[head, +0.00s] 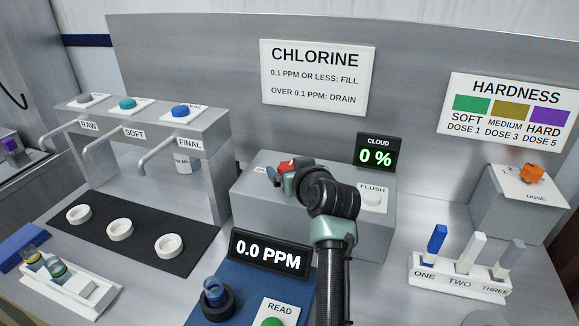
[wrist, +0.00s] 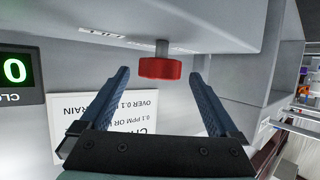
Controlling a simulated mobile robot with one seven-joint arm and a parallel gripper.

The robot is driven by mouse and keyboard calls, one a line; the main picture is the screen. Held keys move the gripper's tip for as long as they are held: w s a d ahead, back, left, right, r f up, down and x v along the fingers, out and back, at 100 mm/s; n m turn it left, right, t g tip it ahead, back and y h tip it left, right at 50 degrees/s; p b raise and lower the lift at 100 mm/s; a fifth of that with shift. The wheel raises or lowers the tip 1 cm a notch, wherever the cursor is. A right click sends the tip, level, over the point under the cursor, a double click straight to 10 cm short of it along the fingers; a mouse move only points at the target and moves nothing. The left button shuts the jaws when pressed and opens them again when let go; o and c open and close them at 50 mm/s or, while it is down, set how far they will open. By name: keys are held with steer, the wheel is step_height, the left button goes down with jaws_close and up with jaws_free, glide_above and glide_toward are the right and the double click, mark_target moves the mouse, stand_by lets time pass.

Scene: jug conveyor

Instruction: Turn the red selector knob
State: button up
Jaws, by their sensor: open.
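My gripper (wrist: 160,78) is open and holds nothing. In the head view my gripper (head: 279,178) is at the top left of the grey box (head: 252,205), and a bit of the red knob (head: 285,166) shows beside it. My wrist partly hides the box top, and the knob's pointing direction is not clear.
The FLUSH button (head: 373,198) is to the right on the same box, with the cloud display (head: 375,155) reading 0 % behind. The PPM display (head: 268,257) stands in front. Taps and white discs are at left; the orange dose knob (head: 532,173) is at right.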

steer(key=shift+x, duration=0.95)
steer(key=c, duration=1.4)
steer(key=shift+o, duration=0.2)
